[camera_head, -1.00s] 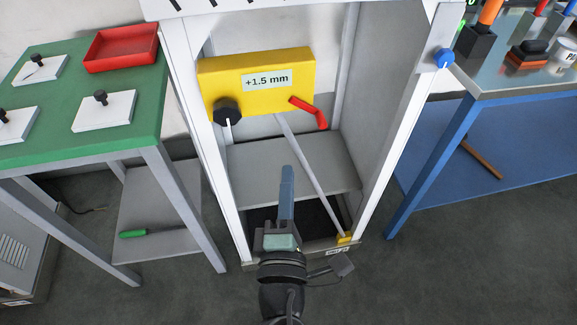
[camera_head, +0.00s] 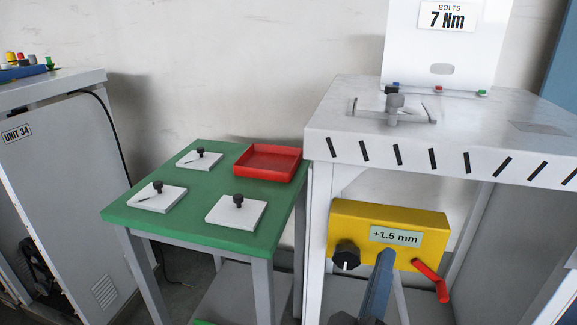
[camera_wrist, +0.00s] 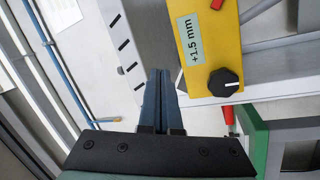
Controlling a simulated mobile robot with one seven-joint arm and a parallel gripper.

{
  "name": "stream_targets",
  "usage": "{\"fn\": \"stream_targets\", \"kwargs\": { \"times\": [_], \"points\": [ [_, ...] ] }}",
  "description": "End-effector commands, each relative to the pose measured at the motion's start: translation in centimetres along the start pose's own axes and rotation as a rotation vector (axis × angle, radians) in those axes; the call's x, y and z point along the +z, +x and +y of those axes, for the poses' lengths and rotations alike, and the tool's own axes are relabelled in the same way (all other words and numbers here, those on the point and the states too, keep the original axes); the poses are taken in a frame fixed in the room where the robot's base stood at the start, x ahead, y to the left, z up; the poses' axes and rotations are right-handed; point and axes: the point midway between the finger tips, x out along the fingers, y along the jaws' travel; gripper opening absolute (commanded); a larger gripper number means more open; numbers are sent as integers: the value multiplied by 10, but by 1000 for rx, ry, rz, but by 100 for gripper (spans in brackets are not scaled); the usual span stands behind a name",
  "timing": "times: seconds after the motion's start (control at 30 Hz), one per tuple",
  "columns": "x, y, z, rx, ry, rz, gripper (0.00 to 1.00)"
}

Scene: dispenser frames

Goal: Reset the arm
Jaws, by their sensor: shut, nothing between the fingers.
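My gripper (camera_head: 384,258) is at the bottom of the head view, in front of the yellow box. Its blue fingers are together and hold nothing. In the wrist view the shut fingers (camera_wrist: 158,82) point toward the white frame beside the yellow box. The yellow box (camera_head: 432,223) carries a label reading "+1.5 mm", a black knob (camera_head: 347,255) and a red lever (camera_head: 431,281). The box also shows in the wrist view (camera_wrist: 214,48), with its black knob (camera_wrist: 224,82). The rest of my arm is mostly out of the head view.
A white dispenser cabinet (camera_head: 340,118) with a striped front edge stands around the box. On its left, a green table (camera_head: 178,220) holds several white plates with black knobs and a red tray (camera_head: 268,176). A grey unit (camera_head: 62,172) stands at far left.

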Motion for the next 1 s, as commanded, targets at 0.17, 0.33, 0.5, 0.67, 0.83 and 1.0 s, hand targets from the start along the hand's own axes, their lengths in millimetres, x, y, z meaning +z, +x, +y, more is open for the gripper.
{"fn": "stream_targets", "kwargs": {
  "times": [0.17, 0.33, 0.5, 0.67, 0.83, 1.0],
  "points": [
    [-90, 20, 108, 90, 569, 210, 0],
    [-157, 3, 193, 70, 978, 455, 0],
    [-205, -32, 262, 3, 1250, 693, 0],
    [-232, -40, 309, -43, 1335, 776, 0],
    [-248, -31, 344, -42, 1332, 774, 0],
    [-267, -20, 387, -42, 1330, 772, 0]
  ]
}}
